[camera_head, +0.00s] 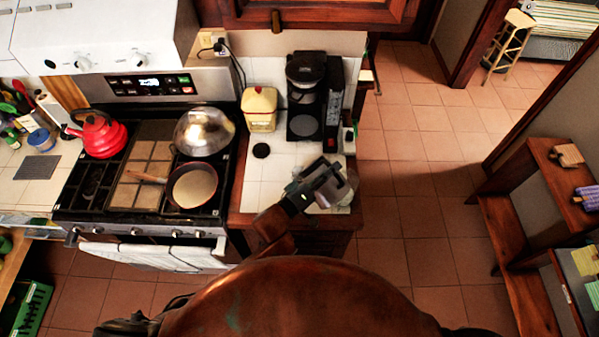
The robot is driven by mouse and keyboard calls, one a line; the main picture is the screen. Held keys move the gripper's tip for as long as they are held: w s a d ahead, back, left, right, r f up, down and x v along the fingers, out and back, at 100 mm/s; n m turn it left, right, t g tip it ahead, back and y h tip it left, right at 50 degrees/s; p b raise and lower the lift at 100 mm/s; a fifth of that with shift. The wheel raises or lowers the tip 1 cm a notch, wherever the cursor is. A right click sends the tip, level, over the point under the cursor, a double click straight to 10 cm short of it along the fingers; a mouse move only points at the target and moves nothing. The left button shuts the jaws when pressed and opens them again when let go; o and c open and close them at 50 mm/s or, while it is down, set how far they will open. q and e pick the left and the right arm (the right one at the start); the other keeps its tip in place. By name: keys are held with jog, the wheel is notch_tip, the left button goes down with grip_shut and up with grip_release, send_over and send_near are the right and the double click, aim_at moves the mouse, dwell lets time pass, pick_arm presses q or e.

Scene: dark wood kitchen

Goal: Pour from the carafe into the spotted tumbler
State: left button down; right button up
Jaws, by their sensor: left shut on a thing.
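My left gripper (325,185) is over the white-tiled counter in front of the coffee maker. It is shut on a clear, glassy vessel that seems to be the carafe (345,193). The gripper covers much of the vessel, so its tilt and contents cannot be told. I cannot make out the spotted tumbler for certain. A small dark-and-white item (349,141) stands at the counter's right edge, too small to identify. My right gripper is not in view.
The coffee maker (306,92) stands at the back of the counter, its plate empty. A yellow canister (260,108) and a dark round lid (261,150) are left of it. The stove (90,198) holds a red kettle (99,135) and a pan (193,187).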

aim_at(344, 182)
pick_arm(q)
jog(key=shift+s+d+r+m+p, duration=0.25)
jog(key=shift+d+r+m+p, duration=0.05)
jog(key=shift+r, duration=0.15)
jog(key=shift+s+d+r+m+p, duration=0.25)
jog(key=shift+r+m+p, duration=0.05)
jog(key=shift+r, duration=0.15)
jog(key=shift+s+d+m, duration=0.25)
jog(key=shift+s+m, duration=0.05)
jog(key=shift+m, duration=0.1)
jog(key=shift+s+d+f+m, duration=0.15)
jog(key=shift+f+m, duration=0.2)
jog(key=shift+m, duration=0.05)
jog(key=shift+s+d+f+m, duration=0.6)
jog(key=shift+s+d+m, duration=0.2)
jog(key=shift+m, duration=0.4)
jog(key=s+d+f+m+b, duration=0.5)
jog(key=f+m, duration=0.1)
jog(key=m, duration=0.1)
notch_tip(344, 182, up, 6)
jog(key=p, duration=0.7)
jog(key=shift+w+r+m, duration=0.2)
jog(key=shift+r+m, duration=0.05)
jog(key=shift+m, duration=0.05)
